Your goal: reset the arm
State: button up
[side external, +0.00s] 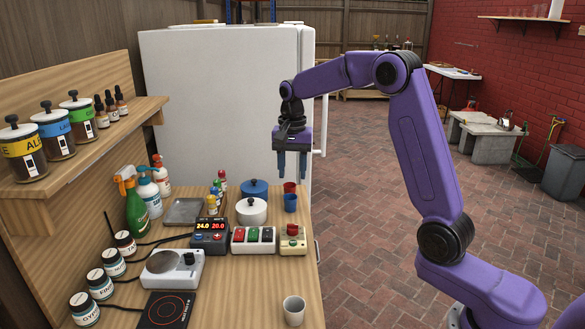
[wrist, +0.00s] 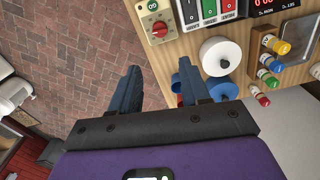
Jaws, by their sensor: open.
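My gripper (side external: 291,164) hangs with its fingers pointing down, above the right edge of the wooden workbench (side external: 262,290), near a red cup (side external: 290,187) and a blue cup (side external: 290,203). The wrist view shows the gripper (wrist: 158,85) with its two blue fingers apart and nothing between them. My purple arm reaches in from the right and bends at a raised elbow. In the wrist view, brick floor shows between and left of the fingers, and the bench shows at upper right.
A white pot (side external: 251,211), a blue pot (side external: 254,188), a switch box (side external: 253,240), a scale (side external: 172,268), a hot plate (side external: 167,311) and a grey cup (side external: 294,310) stand on the bench. A white fridge (side external: 215,100) is behind. Brick floor (side external: 370,215) right of the bench is open.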

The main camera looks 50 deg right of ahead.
jog(key=shift+r, duration=0.1)
jog(key=s+a+n, duration=1.1)
jog(key=s+a, duration=0.1)
jog(key=s, duration=0.3)
jog(key=s+d+f+n, duration=0.1)
jog(key=s+n, duration=0.5)
jog(key=s, duration=0.5)
jog(key=s+d+f+n, duration=0.1)
jog(key=s+f+n, duration=0.1)
jog(key=s+n, duration=0.4)
jog(key=s, duration=0.4)
jog(key=shift+s+f, duration=0.25)
jog(key=shift+s, duration=0.15)
jog(key=shift+c, duration=0.3)
